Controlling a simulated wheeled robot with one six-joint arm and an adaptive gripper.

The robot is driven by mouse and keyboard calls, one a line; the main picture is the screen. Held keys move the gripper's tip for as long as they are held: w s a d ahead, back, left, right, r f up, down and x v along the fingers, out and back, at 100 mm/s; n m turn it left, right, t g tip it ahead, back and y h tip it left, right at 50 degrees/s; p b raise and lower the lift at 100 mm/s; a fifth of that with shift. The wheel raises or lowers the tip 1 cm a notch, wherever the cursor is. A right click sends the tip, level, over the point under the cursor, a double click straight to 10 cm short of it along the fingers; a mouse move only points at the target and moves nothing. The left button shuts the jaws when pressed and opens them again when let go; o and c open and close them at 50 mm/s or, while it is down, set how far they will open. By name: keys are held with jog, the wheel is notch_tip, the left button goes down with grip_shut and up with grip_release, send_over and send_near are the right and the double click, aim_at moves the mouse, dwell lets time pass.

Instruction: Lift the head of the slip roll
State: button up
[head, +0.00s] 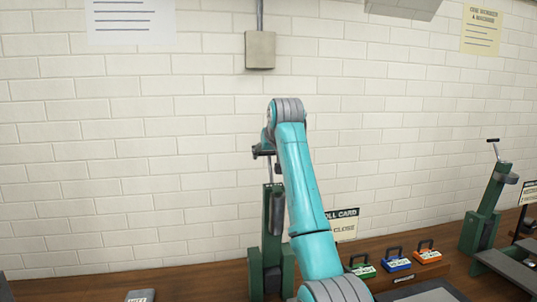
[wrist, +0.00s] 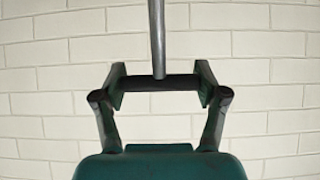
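The slip roll with a green post (head: 273,230) stands on the wooden bench behind my teal arm, which hides part of it. A thin metal rod rises from its top to a black crossbar, the head. In the wrist view the black crossbar (wrist: 160,83) lies across between my fingers, with the metal rod (wrist: 157,35) running from its middle to the top of the picture. My gripper (wrist: 160,85) has one finger at each end of the crossbar, and the pads appear to touch both ends. My gripper (head: 263,152) is small and partly hidden in the head view.
A second green machine with a T-handle (head: 480,215) stands at the right. Green (head: 361,268), blue (head: 397,263) and orange (head: 428,256) boxes with handles sit on the bench (head: 200,280). A sign (head: 343,226) stands behind my arm. The white brick wall (head: 130,120) is close behind.

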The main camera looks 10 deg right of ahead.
jog(key=o, duration=1.7)
jog(key=shift+w, duration=0.1)
jog(key=v, duration=1.2)
